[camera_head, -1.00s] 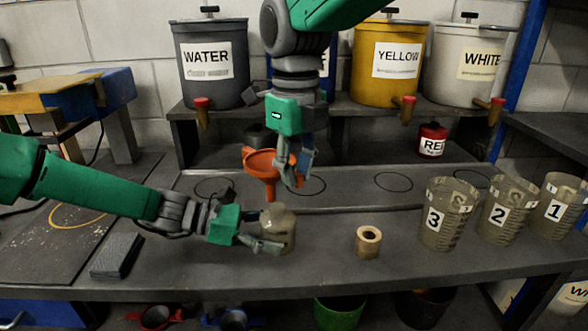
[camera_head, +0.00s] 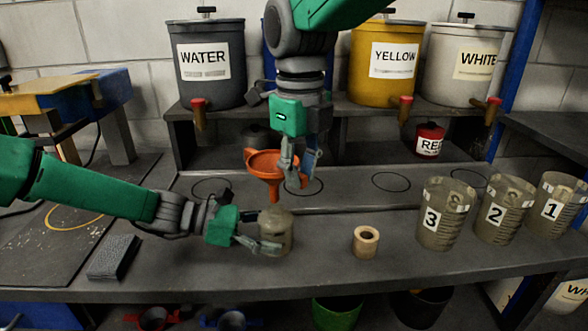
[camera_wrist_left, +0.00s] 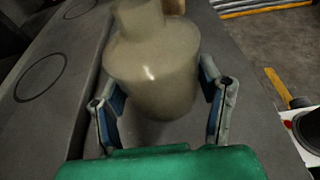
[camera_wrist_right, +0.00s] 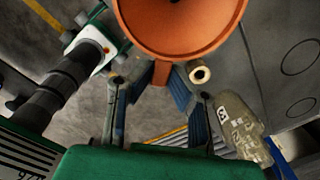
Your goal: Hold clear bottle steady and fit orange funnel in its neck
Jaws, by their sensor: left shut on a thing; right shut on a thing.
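The clear bottle (camera_head: 275,233) stands upright on the bench, left of centre. My left gripper (camera_head: 262,243) is shut around its body; in the left wrist view the bottle (camera_wrist_left: 155,65) sits between the two fingers (camera_wrist_left: 160,95). The orange funnel (camera_head: 264,165) is upright above the bottle, its spout pointing down. My right gripper (camera_head: 300,170) is shut on the funnel's side. In the right wrist view the funnel (camera_wrist_right: 180,20) fills the top and hides the bottle. The spout tip is close to the bottle's top; I cannot tell whether it touches the neck.
Numbered cups, such as cup 3 (camera_head: 443,220), stand further right. A dark block (camera_head: 114,257) lies at front left. Labelled buckets stand on the shelf behind, with a red can (camera_head: 430,140) below. Bench around the roll is clear.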

